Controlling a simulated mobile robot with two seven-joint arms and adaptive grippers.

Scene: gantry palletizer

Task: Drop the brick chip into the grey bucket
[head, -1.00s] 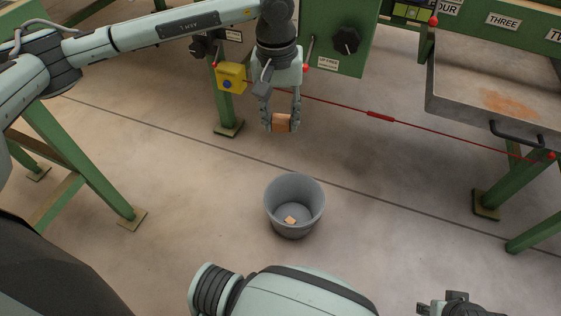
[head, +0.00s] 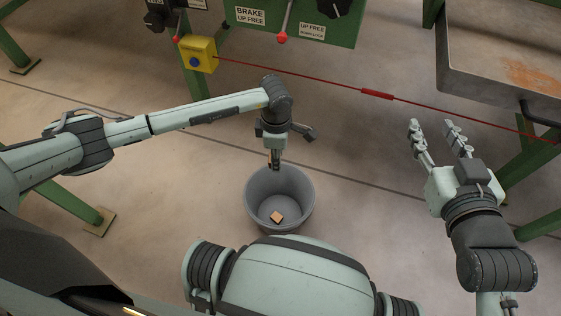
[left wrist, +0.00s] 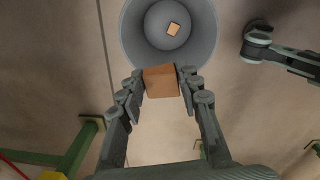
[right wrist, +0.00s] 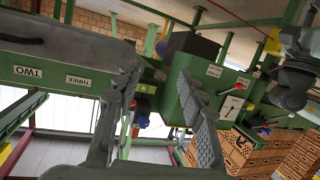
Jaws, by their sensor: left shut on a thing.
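The brick chip (left wrist: 161,82) is an orange-brown block. My left gripper (head: 274,163) is shut on it, with a finger on each side in the left wrist view. In the head view the chip is mostly hidden by the fingers. The round grey bucket (head: 256,209) stands on the floor, and my left gripper overlaps its far rim in the picture. The left wrist view shows the bucket (left wrist: 130,38) just beyond the held chip. A second small orange-brown chip (head: 277,217) lies on the bucket's bottom. My right gripper (head: 432,124) is open and empty, well right of the bucket.
A red cord (head: 330,84) runs from a yellow box (head: 198,54) to the right, beyond the bucket. A grey metal tray (head: 490,82) on green legs stands at the upper right. A green panel with levers (head: 300,20) is at the top. Floor around the bucket is clear.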

